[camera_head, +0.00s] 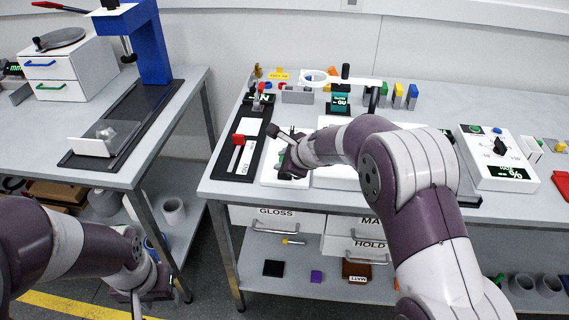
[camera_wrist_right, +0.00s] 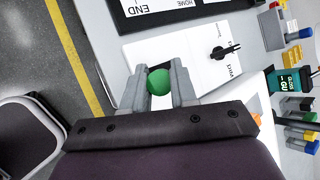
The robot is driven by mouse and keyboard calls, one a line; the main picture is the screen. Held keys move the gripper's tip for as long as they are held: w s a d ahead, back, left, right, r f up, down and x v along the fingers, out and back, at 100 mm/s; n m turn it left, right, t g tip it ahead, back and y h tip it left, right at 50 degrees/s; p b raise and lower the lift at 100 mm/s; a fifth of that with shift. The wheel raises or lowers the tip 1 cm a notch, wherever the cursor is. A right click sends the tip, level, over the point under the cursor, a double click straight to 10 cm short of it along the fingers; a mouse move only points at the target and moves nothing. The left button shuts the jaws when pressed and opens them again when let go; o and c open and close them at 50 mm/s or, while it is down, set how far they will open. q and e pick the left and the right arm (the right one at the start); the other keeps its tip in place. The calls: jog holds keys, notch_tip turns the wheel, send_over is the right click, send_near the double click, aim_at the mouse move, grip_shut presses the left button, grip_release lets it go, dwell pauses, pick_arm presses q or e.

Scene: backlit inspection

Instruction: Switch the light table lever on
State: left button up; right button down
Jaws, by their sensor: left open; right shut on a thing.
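A green round knob (camera_wrist_right: 158,82) sits between the fingers of my right gripper (camera_wrist_right: 160,86) in the wrist view. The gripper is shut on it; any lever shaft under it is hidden. In the head view my right gripper (camera_head: 289,170) is low over the near end of a white panel (camera_head: 270,176), and a bit of green shows beneath it. The same panel has a black pointer knob (camera_wrist_right: 225,50) farther along. A bright white surface (camera_head: 337,178), perhaps the light table, lies right of it, partly behind my right arm. My left gripper (camera_head: 138,300) is open and empty, low at the left.
Left of the panel is a black slider board (camera_head: 247,157) with a red knob (camera_head: 238,139). A white box with a dial (camera_head: 498,158) stands at the right. A magnifier ring (camera_head: 314,77) and small coloured blocks stand at the back. A second table with a blue stand (camera_head: 150,45) is at left.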

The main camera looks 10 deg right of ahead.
jog(key=c, duration=0.9)
grip_release()
jog(key=shift+a, duration=0.1)
jog(key=p+v, duration=0.1)
jog(key=v, duration=1.1)
jog(key=shift+s+r, duration=0.2)
jog(key=shift+s, duration=0.1)
